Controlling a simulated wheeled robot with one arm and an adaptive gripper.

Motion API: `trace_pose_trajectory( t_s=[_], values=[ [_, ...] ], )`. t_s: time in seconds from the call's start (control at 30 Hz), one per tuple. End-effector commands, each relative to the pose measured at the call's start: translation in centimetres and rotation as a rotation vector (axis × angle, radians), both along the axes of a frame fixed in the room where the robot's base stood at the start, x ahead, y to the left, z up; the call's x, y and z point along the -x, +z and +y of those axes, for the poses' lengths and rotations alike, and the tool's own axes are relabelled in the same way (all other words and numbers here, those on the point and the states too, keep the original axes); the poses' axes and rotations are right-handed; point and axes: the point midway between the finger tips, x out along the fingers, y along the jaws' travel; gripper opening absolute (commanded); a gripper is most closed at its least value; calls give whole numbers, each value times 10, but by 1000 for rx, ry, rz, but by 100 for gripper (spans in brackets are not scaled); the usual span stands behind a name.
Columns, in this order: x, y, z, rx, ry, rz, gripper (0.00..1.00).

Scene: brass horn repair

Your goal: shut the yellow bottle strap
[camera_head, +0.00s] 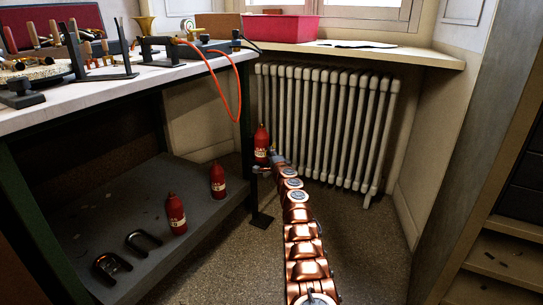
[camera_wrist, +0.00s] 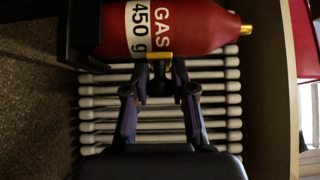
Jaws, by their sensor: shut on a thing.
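A red gas bottle (camera_wrist: 185,28) labelled "GAS 450 g" lies across the top of the wrist view, its brass tip to the right. In the head view this bottle (camera_head: 261,138) stands upright by the radiator, at the far end of my arm. A small yellow part of the strap (camera_wrist: 158,55) shows against the bottle's side; the rest of the strap is hidden. My gripper (camera_wrist: 161,74) is at this yellow part, its fingers on either side of a dark piece just below it. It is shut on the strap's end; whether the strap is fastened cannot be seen.
A white radiator (camera_head: 325,125) stands close behind the bottle. The workbench (camera_head: 120,88) is on the left, with an orange hose (camera_head: 237,95) hanging from it. Its lower shelf (camera_head: 125,205) holds two more red bottles (camera_head: 176,214) (camera_head: 217,181) and dark shackle-like pieces (camera_head: 143,242).

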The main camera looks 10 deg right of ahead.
Motion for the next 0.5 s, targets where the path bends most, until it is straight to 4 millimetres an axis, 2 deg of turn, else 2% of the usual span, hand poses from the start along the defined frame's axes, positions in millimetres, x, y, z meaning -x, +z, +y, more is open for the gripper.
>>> trace_pose_trajectory(
  t_s=[0.03, 0.27, 0.3, 0.5],
  values=[
    [-1, 0, -11, 1, -16, 0, 0],
    [-1, 0, -12, 1, -17, 1, 0],
    [-1, 0, -12, 1, -18, 1, 27],
    [0, 0, -5, 1, -9, 0, 48]
  ],
)
